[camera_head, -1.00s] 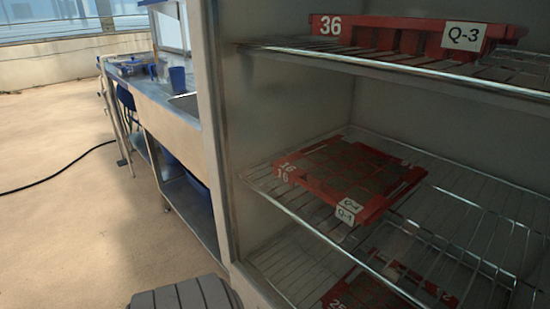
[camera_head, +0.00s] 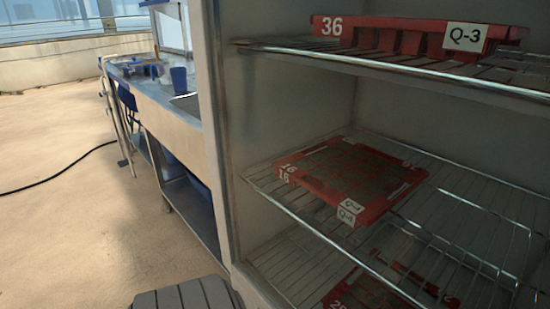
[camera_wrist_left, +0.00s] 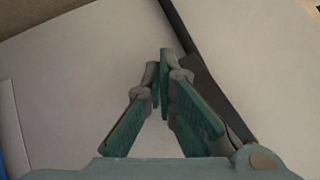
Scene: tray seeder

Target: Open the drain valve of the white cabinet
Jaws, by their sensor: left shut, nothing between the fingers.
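A tall cabinet (camera_head: 212,130) with an open front fills the right half of the head view. Its inside looks grey in the shade, with wire shelves. No drain valve shows in either view. My left gripper (camera_wrist_left: 163,72) is in the left wrist view, with its green-padded fingers shut at the tips and nothing between them. Pale flat surfaces (camera_wrist_left: 75,85) and a dark strip (camera_wrist_left: 205,75) lie behind the fingers. I cannot tell whether these belong to the cabinet. Neither gripper shows in the head view.
Red trays lie on the shelves: one marked 36 (camera_head: 420,32) above, one marked 16 (camera_head: 345,180) in the middle, one (camera_head: 385,290) below. A metal sink bench (camera_head: 160,100) stands left of the cabinet. A black cable (camera_head: 60,172) crosses the otherwise clear floor at left.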

